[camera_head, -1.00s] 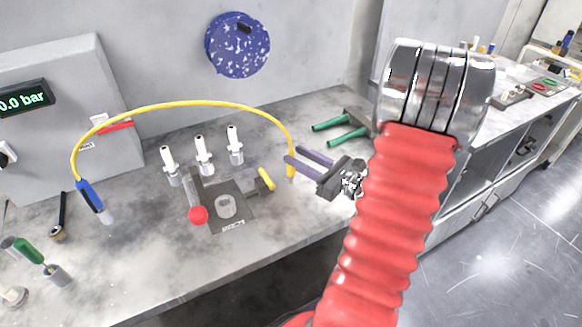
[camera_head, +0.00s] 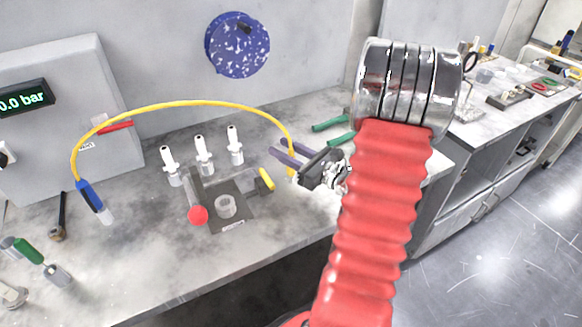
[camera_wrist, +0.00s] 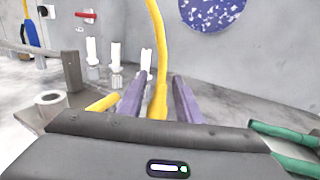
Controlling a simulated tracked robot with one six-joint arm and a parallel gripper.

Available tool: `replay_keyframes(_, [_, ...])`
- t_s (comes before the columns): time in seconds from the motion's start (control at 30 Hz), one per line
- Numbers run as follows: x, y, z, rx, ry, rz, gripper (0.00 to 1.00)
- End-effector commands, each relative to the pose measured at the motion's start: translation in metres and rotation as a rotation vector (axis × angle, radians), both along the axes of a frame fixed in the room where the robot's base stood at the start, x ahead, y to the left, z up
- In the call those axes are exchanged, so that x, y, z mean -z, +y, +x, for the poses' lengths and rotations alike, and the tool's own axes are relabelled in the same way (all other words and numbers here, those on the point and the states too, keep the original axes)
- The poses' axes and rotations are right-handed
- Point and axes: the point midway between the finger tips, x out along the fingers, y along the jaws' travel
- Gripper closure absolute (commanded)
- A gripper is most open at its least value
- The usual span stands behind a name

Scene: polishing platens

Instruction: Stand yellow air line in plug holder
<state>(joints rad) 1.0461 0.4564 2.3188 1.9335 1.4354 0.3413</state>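The yellow air line (camera_head: 190,103) arches over the bench from a blue connector (camera_head: 89,195) at left to its free end at right. In the wrist view the line (camera_wrist: 155,40) hangs down to a yellow end piece (camera_wrist: 158,100). My gripper (camera_head: 281,154) has its purple fingers on either side of this end. In the wrist view my gripper (camera_wrist: 155,88) is open, with narrow gaps beside the line. The tip of the end is hidden behind the gripper body. I cannot tell which fitting is the plug holder; a pale cylinder (camera_head: 105,215) sits below the blue connector.
A dark fixture (camera_head: 236,206) with a red knob (camera_head: 198,215), a ring and a yellow handle stands left of my gripper. Several white-topped fittings (camera_head: 204,152) stand behind it. Green-handled pliers (camera_head: 330,125) lie at right.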

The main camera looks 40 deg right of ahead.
Motion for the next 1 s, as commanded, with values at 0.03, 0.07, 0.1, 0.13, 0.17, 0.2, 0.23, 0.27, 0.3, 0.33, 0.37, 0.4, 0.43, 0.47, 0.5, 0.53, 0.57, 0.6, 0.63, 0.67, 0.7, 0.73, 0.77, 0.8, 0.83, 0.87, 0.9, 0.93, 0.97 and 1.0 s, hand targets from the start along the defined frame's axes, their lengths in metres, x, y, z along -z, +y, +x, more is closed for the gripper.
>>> replay_keyframes(0.03, [0.0002,0.0015,0.0055,-0.002,0.000,0.000,0.68])
replay_keyframes(0.07, [0.0002,0.0021,0.0082,-0.003,0.000,0.000,0.68])
replay_keyframes(0.1, [0.0001,0.0023,0.0109,-0.003,0.000,0.000,0.68])
replay_keyframes(0.13, [0.0001,0.0022,0.0124,-0.002,-0.001,0.000,0.68])
replay_keyframes(0.17, [0.0001,0.0021,0.0133,-0.001,-0.001,0.001,0.68])
replay_keyframes(0.2, [0.0000,0.0020,0.0142,0.000,-0.001,0.001,0.68])
replay_keyframes(0.23, [0.0001,0.0019,0.0144,0.000,0.000,0.001,0.68])
replay_keyframes(0.27, [0.0001,0.0018,0.0145,0.001,0.000,0.001,0.68])
replay_keyframes(0.3, [0.0001,0.0018,0.0144,0.001,0.000,0.001,0.68])
replay_keyframes(0.33, [0.0001,0.0018,0.0143,0.001,0.000,0.001,0.68])
replay_keyframes(0.37, [0.0001,0.0018,0.0142,0.001,0.000,0.001,0.68])
replay_keyframes(0.4, [0.0001,0.0018,0.0142,0.001,0.000,0.001,0.68])
replay_keyframes(0.43, [0.0001,0.0018,0.0142,0.001,0.000,0.000,0.68])
replay_keyframes(0.47, [0.0001,0.0018,0.0141,0.001,0.000,0.000,0.68])
replay_keyframes(0.5, [0.0001,0.0019,0.0141,0.001,0.000,0.000,0.68])
replay_keyframes(0.53, [0.0001,0.0019,0.0141,0.000,0.000,0.000,0.68])
replay_keyframes(0.57, [0.0001,0.0019,0.0141,0.000,0.000,0.000,0.68])
replay_keyframes(0.6, [0.0001,0.0019,0.0141,0.000,0.000,0.000,0.68])
replay_keyframes(0.63, [0.0001,0.0019,0.0141,0.000,0.000,0.000,0.68])
replay_keyframes(0.67, [0.0001,0.0019,0.0140,0.000,0.000,0.000,0.68])
replay_keyframes(0.7, [0.0001,0.0019,0.0140,0.000,0.000,0.000,0.68])
replay_keyframes(0.73, [0.0001,0.0019,0.0140,0.000,0.000,0.000,0.69])
replay_keyframes(0.77, [0.0001,0.0019,0.0140,0.000,0.000,0.000,0.71])
replay_keyframes(0.8, [0.0001,0.0019,0.0140,0.000,0.000,0.000,0.74])
replay_keyframes(0.83, [0.0001,0.0019,0.0140,0.000,0.000,0.000,0.76])
replay_keyframes(0.87, [0.0001,0.0019,0.0140,0.000,0.000,0.000,0.78])
replay_keyframes(0.9, [0.0001,0.0019,0.0140,0.000,0.000,0.000,0.81])
replay_keyframes(0.93, [0.0001,0.0019,0.0140,0.000,0.000,0.000,0.83])
replay_keyframes(0.97, [0.0001,0.0019,0.0140,0.000,0.000,0.000,0.85])
replay_keyframes(1.0, [0.0001,0.0019,0.0140,0.000,0.000,0.000,0.88])
